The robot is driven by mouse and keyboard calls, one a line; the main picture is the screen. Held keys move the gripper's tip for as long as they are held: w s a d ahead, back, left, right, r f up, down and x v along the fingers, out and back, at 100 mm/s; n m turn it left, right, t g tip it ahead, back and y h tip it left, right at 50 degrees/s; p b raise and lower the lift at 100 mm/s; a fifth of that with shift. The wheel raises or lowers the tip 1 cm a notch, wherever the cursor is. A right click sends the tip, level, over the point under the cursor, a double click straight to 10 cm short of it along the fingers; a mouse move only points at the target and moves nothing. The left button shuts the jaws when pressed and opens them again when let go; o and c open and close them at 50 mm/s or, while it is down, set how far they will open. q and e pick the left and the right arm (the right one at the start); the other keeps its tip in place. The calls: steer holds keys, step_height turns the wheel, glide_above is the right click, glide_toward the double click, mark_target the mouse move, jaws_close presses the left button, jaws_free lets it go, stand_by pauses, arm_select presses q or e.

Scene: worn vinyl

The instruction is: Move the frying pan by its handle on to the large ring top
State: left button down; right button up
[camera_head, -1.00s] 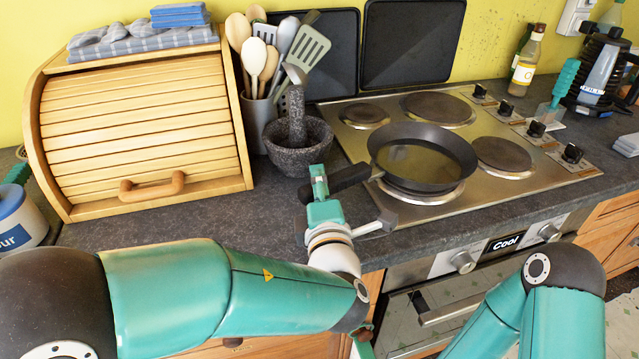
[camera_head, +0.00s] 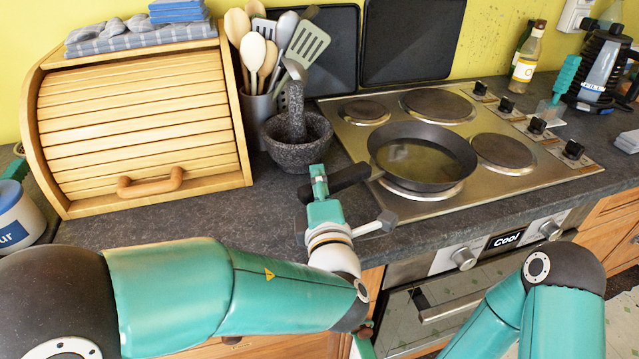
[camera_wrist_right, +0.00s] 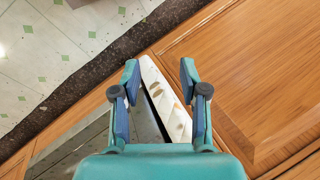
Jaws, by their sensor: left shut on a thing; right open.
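The dark frying pan (camera_head: 424,168) is over the front left ring of the hob, whose pale rim (camera_head: 432,196) shows below the pan's near edge. I cannot tell whether the pan's base touches the ring. Its black handle (camera_head: 348,177) points left over the worktop. My left gripper (camera_head: 320,182) is shut on the handle. The large ring top (camera_head: 437,105) at the back of the hob is bare. My right gripper (camera_wrist_right: 159,78) is open and empty in the right wrist view, above a wooden cupboard front; it is out of the head view.
A stone mortar with pestle (camera_head: 297,150) stands just behind the handle. A utensil pot (camera_head: 259,115) and a bread bin (camera_head: 140,125) are to the left. A small ring (camera_head: 366,110) and a right ring (camera_head: 503,151) are bare. Knobs (camera_head: 537,127) line the hob's right edge.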

stand_by(0.3)
arm_select(q)
steer(key=c, duration=0.8)
jaws_free()
steer(key=shift+f, duration=0.3)
steer(key=shift+r, duration=0.1)
steer(key=shift+s, duration=0.15)
steer(key=shift+s, duration=0.15)
steer(key=shift+s+d+r, duration=0.1)
steer(key=shift+s+d, duration=0.05)
steer(key=shift+s, duration=1.1)
steer(key=shift+s+d, duration=0.2)
steer(key=shift+s, duration=1.05)
steer(key=shift+s+d+r, duration=0.1)
steer(key=shift+s+d, duration=0.05)
steer(key=shift+s, duration=1.1)
